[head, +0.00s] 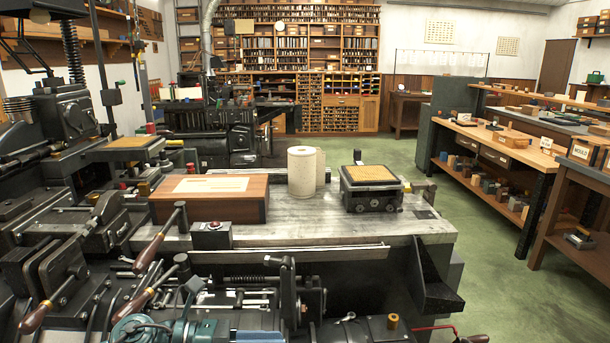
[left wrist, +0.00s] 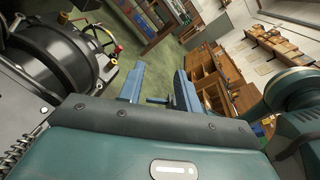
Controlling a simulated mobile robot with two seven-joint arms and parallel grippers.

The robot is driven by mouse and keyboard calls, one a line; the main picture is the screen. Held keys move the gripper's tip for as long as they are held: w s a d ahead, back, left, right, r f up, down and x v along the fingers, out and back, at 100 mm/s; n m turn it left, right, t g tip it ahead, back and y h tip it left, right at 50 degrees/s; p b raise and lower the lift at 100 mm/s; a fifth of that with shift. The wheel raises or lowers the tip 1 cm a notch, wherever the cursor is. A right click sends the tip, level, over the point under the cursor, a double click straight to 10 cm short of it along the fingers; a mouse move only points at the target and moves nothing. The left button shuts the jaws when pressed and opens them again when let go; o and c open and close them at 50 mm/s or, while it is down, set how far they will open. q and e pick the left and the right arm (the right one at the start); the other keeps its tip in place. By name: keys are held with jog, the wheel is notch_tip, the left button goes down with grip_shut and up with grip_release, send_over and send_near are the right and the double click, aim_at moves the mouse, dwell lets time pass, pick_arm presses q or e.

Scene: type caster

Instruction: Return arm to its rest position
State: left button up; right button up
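My left gripper (left wrist: 160,72) shows in the left wrist view. Its two blue-grey fingers stand well apart, so it is open. No held object shows between the fingertips. It points out over the green floor (left wrist: 125,38), with wooden shelving beyond. The left wrist view is strongly tilted. My right gripper is in neither view.
Dark casting machinery (head: 75,230) with wooden-handled levers fills the left and front. A metal worktop (head: 300,222) carries a wooden box (head: 215,208), a pale roll (head: 302,172) and a black block (head: 370,190). Workbenches (head: 500,140) stand right. Green floor (head: 510,270) is open between.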

pick_arm(q)
jog(key=s+a+f+m+t+y+p, duration=0.1)
jog(key=s+f+m+y, duration=0.3)
jog(key=m, duration=0.6)
jog(key=s+a+f+m+t+y+p, duration=0.1)
jog(key=s+a+f+m+t+y, duration=0.3)
jog(key=f+m, duration=0.5)
jog(key=s+a+f+m+t+y+p, duration=0.1)
jog(key=s+a+f+m+t+y, duration=0.2)
jog(key=s+f+m, duration=0.3)
jog(key=m+y, duration=0.1)
jog(key=m, duration=0.3)
jog(key=shift+f+m+y, duration=0.35)
jog(key=shift+m+y, duration=0.05)
jog(key=shift+s, duration=0.1)
